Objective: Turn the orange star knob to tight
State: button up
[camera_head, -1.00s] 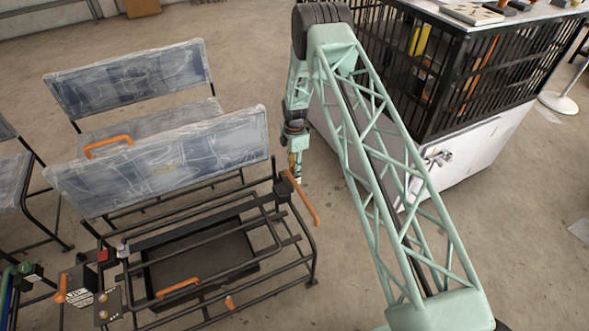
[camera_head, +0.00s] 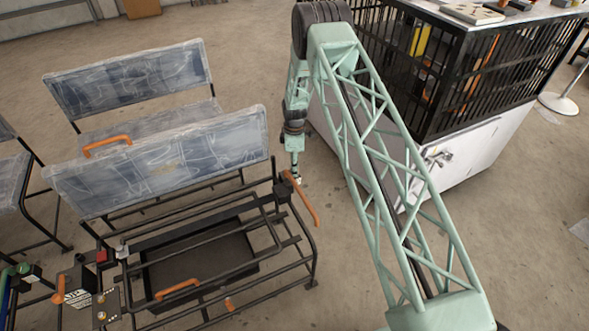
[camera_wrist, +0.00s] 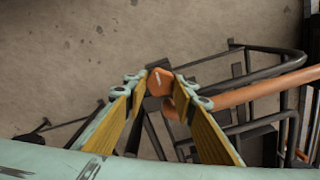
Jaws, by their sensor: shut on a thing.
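The orange star knob (camera_wrist: 160,82) shows in the wrist view between my fingertips, with a small white mark on its face. My gripper (camera_wrist: 160,84) is shut on it, with one yellow-lined finger on each side. In the head view my gripper (camera_head: 297,178) points down at the right end of the front seat frame, near the top of the orange handle (camera_head: 303,200). I cannot make out the knob apart from the handle there. The knob's underside is hidden in both views.
The orange handle bar runs right from just below the knob in the wrist view. Black frame tubes (camera_head: 200,235) lie below and left. A padded seat back (camera_head: 165,160) stands left of my gripper. A black cage on a white base (camera_head: 475,155) stands right. Floor between is clear.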

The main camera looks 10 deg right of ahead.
jog(key=o, duration=0.8)
jog(key=shift+o, duration=0.2)
jog(key=shift+n, duration=0.7)
